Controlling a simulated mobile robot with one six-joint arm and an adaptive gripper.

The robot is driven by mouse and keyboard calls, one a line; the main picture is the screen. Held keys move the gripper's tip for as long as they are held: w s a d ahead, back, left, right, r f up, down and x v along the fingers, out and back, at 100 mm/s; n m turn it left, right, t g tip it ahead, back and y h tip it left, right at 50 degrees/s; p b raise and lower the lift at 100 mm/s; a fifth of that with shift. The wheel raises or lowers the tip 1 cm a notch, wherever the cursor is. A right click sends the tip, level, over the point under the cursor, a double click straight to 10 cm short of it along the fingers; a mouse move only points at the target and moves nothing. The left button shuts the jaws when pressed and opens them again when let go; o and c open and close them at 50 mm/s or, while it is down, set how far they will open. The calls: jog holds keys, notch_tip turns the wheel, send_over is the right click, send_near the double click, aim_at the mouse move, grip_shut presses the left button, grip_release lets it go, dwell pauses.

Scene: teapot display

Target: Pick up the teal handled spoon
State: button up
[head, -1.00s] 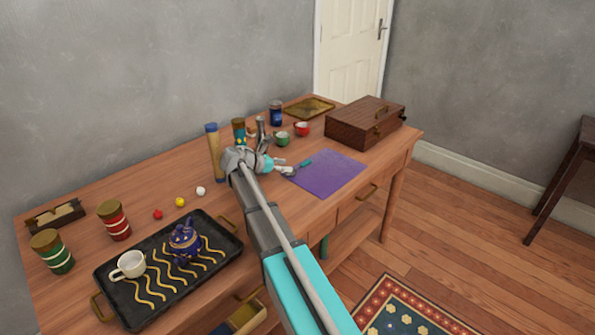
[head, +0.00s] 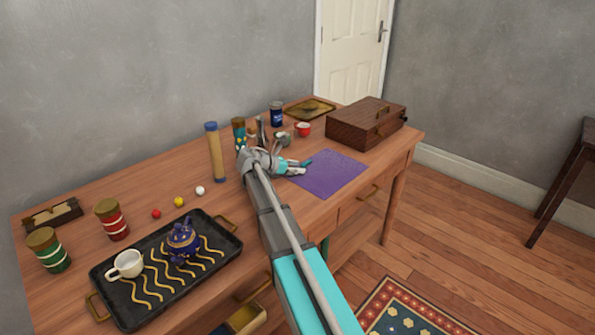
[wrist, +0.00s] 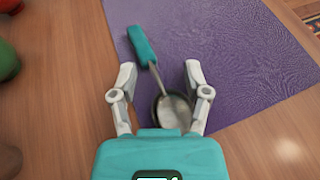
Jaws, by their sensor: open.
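The spoon (wrist: 154,70) has a teal handle and a grey metal neck and bowl. In the wrist view its handle lies over the purple mat (wrist: 225,50) and points up and slightly left. Its bowl end lies between my fingers, near the mat's edge. My gripper (wrist: 160,78) is open, with one white finger on each side of the spoon's neck and bowl. I cannot tell whether the fingers touch it.
Cups, jars and a tall tube (head: 215,155) stand behind my gripper. A brown case (head: 366,122) sits at the back right. A black tray (head: 215,265) with a blue teapot (head: 183,240) and white cup (head: 125,264) is front left. The mat's right part is clear.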

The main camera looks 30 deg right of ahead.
dwell(0.3)
grip_shut()
jog(key=shift+r, duration=0.1)
dwell(0.5)
notch_tip(320, 180, up, 3)
jog(key=p, duration=0.2)
jog(key=shift+f+p, duration=0.2)
jog(key=shift+p, duration=0.15)
jog(key=s+d+r+p, duration=0.6)
jog(key=s+r+p, duration=0.4)
jog(key=s, duration=0.2)
jog(key=shift+s+d, duration=0.2)
jog(key=shift+d, duration=0.1)
jog(key=shift+r, duration=0.1)
